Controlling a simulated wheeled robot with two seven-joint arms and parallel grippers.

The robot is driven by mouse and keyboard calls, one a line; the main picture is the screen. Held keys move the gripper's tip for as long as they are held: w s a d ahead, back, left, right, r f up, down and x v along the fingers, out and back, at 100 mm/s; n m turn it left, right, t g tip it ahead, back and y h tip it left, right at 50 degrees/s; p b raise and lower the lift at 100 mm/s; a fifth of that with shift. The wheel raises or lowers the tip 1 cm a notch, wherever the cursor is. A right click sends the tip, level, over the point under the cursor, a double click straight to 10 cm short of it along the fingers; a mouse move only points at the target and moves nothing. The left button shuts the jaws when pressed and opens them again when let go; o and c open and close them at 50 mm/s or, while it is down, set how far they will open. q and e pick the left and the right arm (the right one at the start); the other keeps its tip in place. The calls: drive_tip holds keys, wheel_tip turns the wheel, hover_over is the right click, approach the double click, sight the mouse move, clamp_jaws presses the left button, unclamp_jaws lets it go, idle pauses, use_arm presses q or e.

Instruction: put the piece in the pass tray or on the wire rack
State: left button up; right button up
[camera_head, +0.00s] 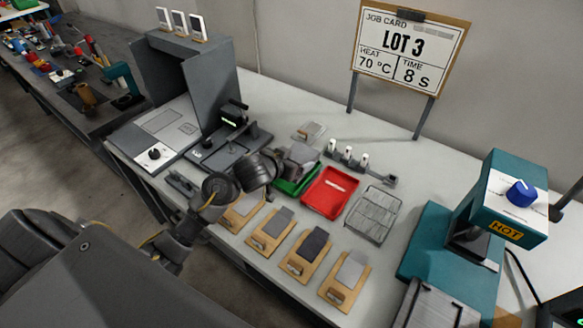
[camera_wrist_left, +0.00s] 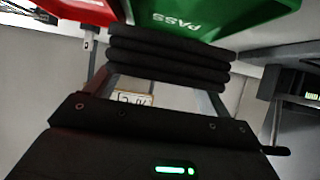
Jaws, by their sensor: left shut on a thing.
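My left gripper (camera_head: 283,162) is shut on a grey piece (camera_head: 301,153) and holds it over the green pass tray (camera_head: 291,190), which they partly cover. Whether the piece touches the tray cannot be told. In the left wrist view the green tray (camera_wrist_left: 230,18), marked PASS, shows upside down at the top. A dark ribbed form (camera_wrist_left: 168,58) lies across the middle there; I cannot tell if it is the piece or part of the gripper. The wire rack (camera_head: 372,214) stands empty, right of the red tray. My right gripper is not in view.
Several wooden boards with grey swatches (camera_head: 308,254) line the front edge. A grey booth (camera_head: 187,75) stands left, a teal hot press (camera_head: 505,205) right. A stand with small white-topped items (camera_head: 360,162) is behind the trays.

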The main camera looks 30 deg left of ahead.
use_arm(q)
drive_tip(key=shift+w+a+f, duration=0.15)
drive_tip(key=shift+a+f, duration=0.15)
drive_tip(key=shift+f, duration=0.05)
drive_tip(key=shift+w+a+f, duration=0.1)
drive_tip(key=shift+a+f, duration=0.05)
drive_tip(key=shift+f, duration=0.8)
drive_tip(key=shift+w+a+f, duration=0.1)
drive_tip(key=shift+f, duration=0.8)
drive_tip(key=shift+f+b, duration=0.1)
drive_tip(key=shift+b, duration=0.2)
drive_tip(key=shift+s+f, duration=0.1)
drive_tip(key=shift+f, duration=0.05)
drive_tip(key=o, duration=1.1)
drive_tip(key=shift+o, duration=0.2)
drive_tip(key=shift+s+r, duration=0.15)
drive_tip(key=shift+r, duration=0.05)
drive_tip(key=p+v, duration=0.1)
drive_tip(key=v, duration=1)
drive_tip(key=shift+s+r+p, duration=0.2)
drive_tip(key=shift+s+p, duration=0.15)
drive_tip(key=shift+p, duration=0.05)
